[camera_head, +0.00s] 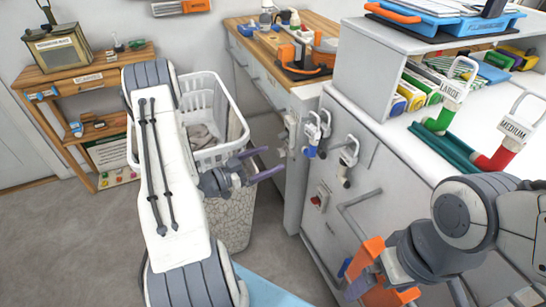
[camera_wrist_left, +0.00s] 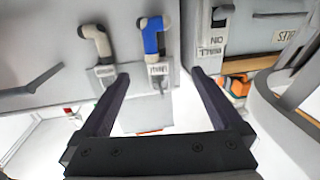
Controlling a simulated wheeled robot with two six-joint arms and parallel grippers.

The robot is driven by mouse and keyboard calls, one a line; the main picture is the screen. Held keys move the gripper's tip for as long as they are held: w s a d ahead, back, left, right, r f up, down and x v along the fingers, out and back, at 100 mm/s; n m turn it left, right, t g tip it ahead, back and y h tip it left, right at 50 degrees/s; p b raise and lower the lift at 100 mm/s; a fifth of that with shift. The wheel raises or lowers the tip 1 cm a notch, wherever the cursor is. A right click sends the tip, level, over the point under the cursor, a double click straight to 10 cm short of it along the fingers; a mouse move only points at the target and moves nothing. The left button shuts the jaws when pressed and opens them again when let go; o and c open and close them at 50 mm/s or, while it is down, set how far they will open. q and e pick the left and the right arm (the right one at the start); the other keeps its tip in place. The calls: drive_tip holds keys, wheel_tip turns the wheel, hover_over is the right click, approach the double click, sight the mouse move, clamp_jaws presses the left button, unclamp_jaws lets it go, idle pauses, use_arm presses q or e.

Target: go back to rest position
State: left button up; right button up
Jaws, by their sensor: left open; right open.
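My left gripper (camera_head: 276,163) is open and empty in the head view, in front of the white cabinet and beside the laundry basket. In the left wrist view its two dark fingers (camera_wrist_left: 160,76) are spread with nothing between them. My right gripper (camera_head: 358,278) is at the lower right of the head view, low before the cabinet front. An orange piece (camera_head: 372,252) shows right at it; whether they touch is unclear.
A white laundry basket (camera_head: 238,130) with cloth stands behind my left arm. Labelled tool handles, one blue (camera_head: 310,138), hang on the cabinet (camera_head: 318,225). A wooden shelf (camera_head: 98,70) stands at the left. Grey floor (camera_head: 60,245) is clear at the lower left.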

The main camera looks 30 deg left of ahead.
idle(0.3)
use_arm(q)
drive_tip(key=x, duration=0.7)
drive_tip(key=shift+w+d, duration=0.15)
drive_tip(key=shift+d, duration=0.4)
